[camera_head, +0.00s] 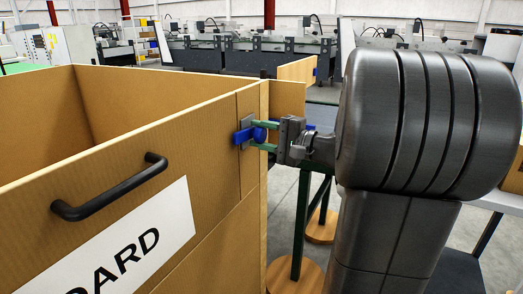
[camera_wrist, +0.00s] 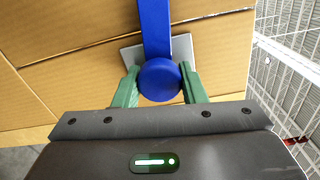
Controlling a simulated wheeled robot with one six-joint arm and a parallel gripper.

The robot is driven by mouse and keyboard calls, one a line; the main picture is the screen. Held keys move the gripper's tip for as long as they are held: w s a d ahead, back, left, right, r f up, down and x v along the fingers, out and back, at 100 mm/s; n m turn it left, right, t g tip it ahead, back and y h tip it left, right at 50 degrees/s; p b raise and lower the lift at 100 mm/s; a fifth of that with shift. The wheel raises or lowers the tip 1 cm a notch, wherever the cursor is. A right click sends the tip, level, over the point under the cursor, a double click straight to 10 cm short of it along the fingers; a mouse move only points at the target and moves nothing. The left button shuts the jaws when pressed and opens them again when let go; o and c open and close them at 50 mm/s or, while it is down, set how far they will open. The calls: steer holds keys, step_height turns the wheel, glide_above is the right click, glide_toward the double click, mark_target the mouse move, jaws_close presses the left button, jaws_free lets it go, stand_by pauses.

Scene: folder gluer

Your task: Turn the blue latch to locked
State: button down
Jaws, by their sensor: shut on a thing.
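The blue latch (camera_head: 246,135) is on the right end of the cardboard-coloured box front, near its corner. In the wrist view the latch has a round blue knob (camera_wrist: 159,80) and a straight blue bar (camera_wrist: 155,30) running up from it, over a grey plate (camera_wrist: 182,47). My gripper (camera_head: 262,135) reaches it from the right. Its two green fingers (camera_wrist: 159,87) stand on either side of the round knob and are shut on it. In the head view the bar's left part shows beside the fingers; the knob is partly covered.
The large box (camera_head: 215,120) has an open top, a black handle (camera_head: 110,188) and a white label (camera_head: 130,245) on its front. A green post (camera_head: 300,225) on a round wooden base stands below my arm. Machines (camera_head: 240,55) line the back.

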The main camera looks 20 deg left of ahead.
steer(key=shift+f+n+b, duration=0.15)
steer(key=shift+n+b, duration=0.55)
steer(key=shift+b, duration=0.1)
steer(key=shift+n, duration=0.3)
steer(key=c, duration=0.9)
jaws_free()
steer(key=shift+d, duration=0.1)
steer(key=s+d, duration=0.1)
steer(key=d, duration=1.2)
steer(key=shift+d, duration=0.3)
steer(key=shift+a, duration=0.15)
steer(key=a, duration=0.9)
steer(key=w+a, duration=0.1)
steer(key=a, duration=0.3)
steer(key=shift+a, duration=0.3)
